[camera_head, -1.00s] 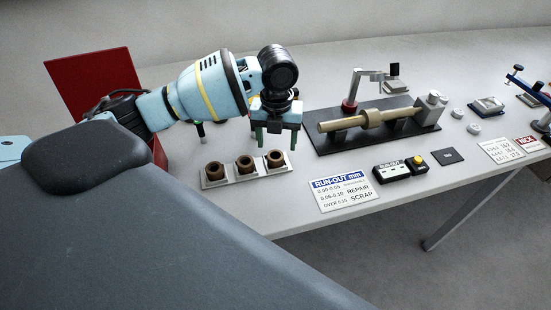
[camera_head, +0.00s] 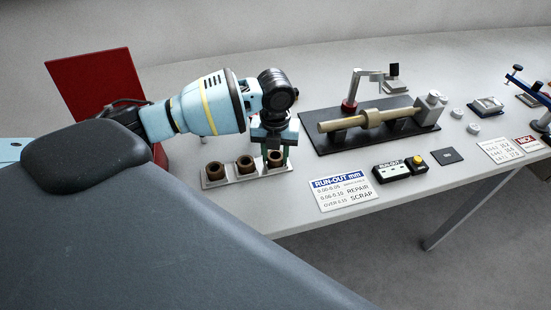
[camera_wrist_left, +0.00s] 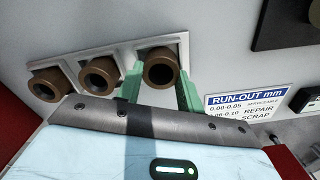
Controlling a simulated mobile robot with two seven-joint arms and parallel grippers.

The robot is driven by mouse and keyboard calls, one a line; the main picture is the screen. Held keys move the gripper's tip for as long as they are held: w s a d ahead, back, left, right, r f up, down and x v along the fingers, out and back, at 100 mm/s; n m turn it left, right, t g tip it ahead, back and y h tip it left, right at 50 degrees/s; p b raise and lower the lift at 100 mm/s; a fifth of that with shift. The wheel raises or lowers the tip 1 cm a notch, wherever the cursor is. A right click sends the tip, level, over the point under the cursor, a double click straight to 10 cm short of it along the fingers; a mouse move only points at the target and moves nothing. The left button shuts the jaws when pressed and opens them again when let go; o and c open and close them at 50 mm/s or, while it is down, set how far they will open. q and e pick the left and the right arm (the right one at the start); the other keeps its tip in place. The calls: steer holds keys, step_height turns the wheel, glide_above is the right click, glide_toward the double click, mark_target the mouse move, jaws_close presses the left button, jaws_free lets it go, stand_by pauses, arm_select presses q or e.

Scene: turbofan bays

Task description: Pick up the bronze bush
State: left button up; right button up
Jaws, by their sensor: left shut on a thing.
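Three bronze bushes stand in a row on a pale metal holder (camera_head: 213,183). The left bush (camera_head: 214,170) and the middle bush (camera_head: 245,164) stand free. My left gripper (camera_head: 276,155) is lowered at the right bush (camera_head: 276,160), with its green fingers on either side of it. In the left wrist view the fingers are shut on this right bush (camera_wrist_left: 160,68), which still sits at the holder. The other two bushes, middle (camera_wrist_left: 99,75) and left (camera_wrist_left: 48,84), are clear of the fingers. My right gripper is not in view.
A black fixture base (camera_head: 318,141) with a tan shaft (camera_head: 365,119) lies just right of the gripper. A run-out card (camera_head: 343,193) and a small gauge box (camera_head: 391,171) lie near the front edge. A red panel (camera_head: 98,87) stands at the left.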

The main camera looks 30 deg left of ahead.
arm_select(q)
steer(key=shift+c, duration=1.4)
steer(key=shift+r, duration=0.1)
step_height(320, 180, up, 10)
